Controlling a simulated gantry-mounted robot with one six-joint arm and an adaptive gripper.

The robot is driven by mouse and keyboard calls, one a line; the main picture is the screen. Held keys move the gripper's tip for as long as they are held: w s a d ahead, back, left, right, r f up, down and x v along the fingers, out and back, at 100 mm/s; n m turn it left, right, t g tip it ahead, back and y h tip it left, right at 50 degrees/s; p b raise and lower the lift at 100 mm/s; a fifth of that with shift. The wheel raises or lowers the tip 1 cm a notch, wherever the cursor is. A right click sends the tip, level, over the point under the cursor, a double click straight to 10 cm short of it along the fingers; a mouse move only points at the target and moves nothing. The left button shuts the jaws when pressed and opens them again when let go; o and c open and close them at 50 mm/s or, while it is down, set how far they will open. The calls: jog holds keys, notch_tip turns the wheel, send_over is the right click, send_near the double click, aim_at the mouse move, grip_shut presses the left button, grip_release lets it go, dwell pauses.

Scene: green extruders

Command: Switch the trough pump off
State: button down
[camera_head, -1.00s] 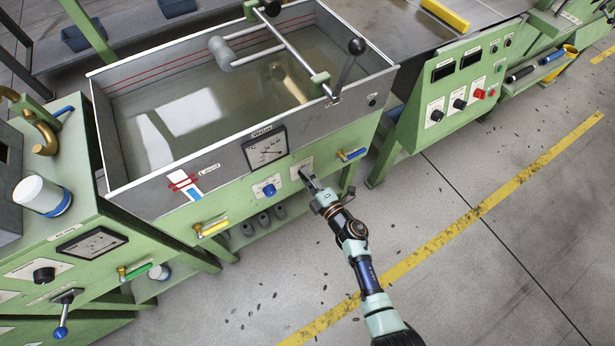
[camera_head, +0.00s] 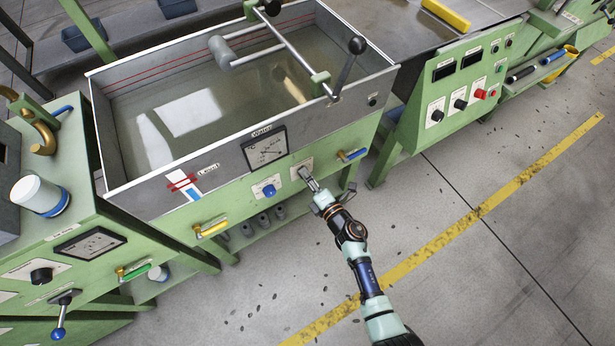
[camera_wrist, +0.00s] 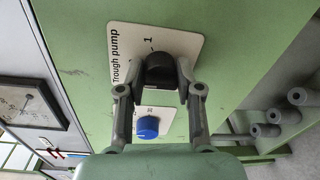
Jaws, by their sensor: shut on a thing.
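The trough pump switch is a black rotary knob (camera_wrist: 160,70) on a white plate (camera_wrist: 189,45) marked "Trough pump" and "1" in the wrist view. The plate sits on the green front panel below the water trough (camera_head: 140,197). My gripper (camera_wrist: 159,88) is at the knob, with one grey finger on each side of it, shut on it. In the head view my gripper (camera_head: 310,181) reaches up to the panel and hides most of the knob. The knob's pointer is hard to make out.
A blue knob (camera_head: 269,190) sits left of the switch, also in the wrist view (camera_wrist: 147,127). A dial (camera_head: 264,149) is above it. A blue-handled valve (camera_head: 352,155) is to the right and a yellow-handled one (camera_head: 212,228) lower left.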

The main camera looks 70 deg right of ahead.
jog(key=shift+r, duration=0.2)
jog(key=c, duration=0.8)
grip_release()
jog(key=shift+f, duration=0.1)
jog(key=v, duration=1.2)
